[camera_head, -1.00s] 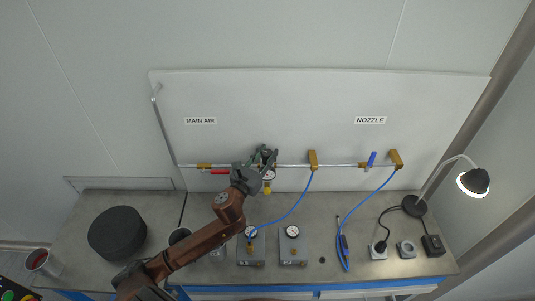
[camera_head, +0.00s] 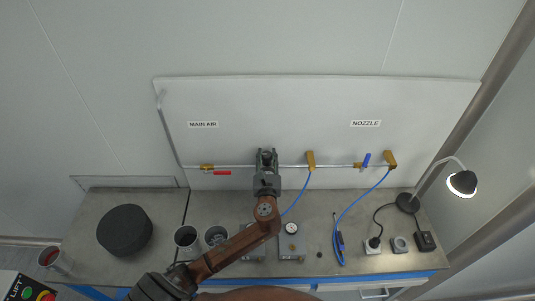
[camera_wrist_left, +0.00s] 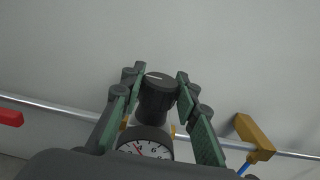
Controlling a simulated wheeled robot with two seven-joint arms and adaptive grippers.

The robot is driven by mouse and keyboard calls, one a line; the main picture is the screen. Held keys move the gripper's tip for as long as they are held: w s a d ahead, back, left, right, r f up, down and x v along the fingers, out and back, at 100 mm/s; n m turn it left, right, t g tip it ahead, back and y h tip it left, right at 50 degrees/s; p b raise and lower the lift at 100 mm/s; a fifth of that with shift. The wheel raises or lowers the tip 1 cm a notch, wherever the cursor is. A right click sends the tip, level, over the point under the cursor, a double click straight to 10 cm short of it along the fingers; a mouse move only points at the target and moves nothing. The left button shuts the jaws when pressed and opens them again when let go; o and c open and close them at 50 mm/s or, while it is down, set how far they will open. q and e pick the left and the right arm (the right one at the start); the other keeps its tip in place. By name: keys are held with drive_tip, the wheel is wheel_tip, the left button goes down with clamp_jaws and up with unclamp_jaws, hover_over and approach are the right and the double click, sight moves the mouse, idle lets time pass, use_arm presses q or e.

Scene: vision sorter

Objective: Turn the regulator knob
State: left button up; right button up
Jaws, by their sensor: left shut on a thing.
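The regulator knob (camera_wrist_left: 159,92) is a black ribbed cylinder with a white line on its top, seen in the left wrist view. The white-faced gauge (camera_wrist_left: 147,149) of the regulator shows below it, partly hidden by my wrist. My left gripper (camera_wrist_left: 161,78) has its green-padded fingers on either side of the knob and is shut on it. In the head view my left gripper (camera_head: 266,154) is at the pipe on the white panel and hides most of the regulator. My right gripper is not in view.
A red valve handle (camera_head: 222,173) is left of the regulator, under the MAIN AIR label (camera_head: 203,125). A brass fitting (camera_head: 310,160) with a blue hose is close on the right. A blue valve handle (camera_head: 366,160) is farther right. Cups and a black round object (camera_head: 125,231) stand on the bench.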

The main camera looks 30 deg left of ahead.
use_arm(q)
drive_tip(key=shift+r, duration=0.2)
drive_tip(key=o, duration=1.2)
drive_tip(key=shift+w+f, duration=0.1)
drive_tip(key=shift+f, duration=0.05)
drive_tip(key=shift+d, duration=0.1)
drive_tip(key=v, duration=1.2)
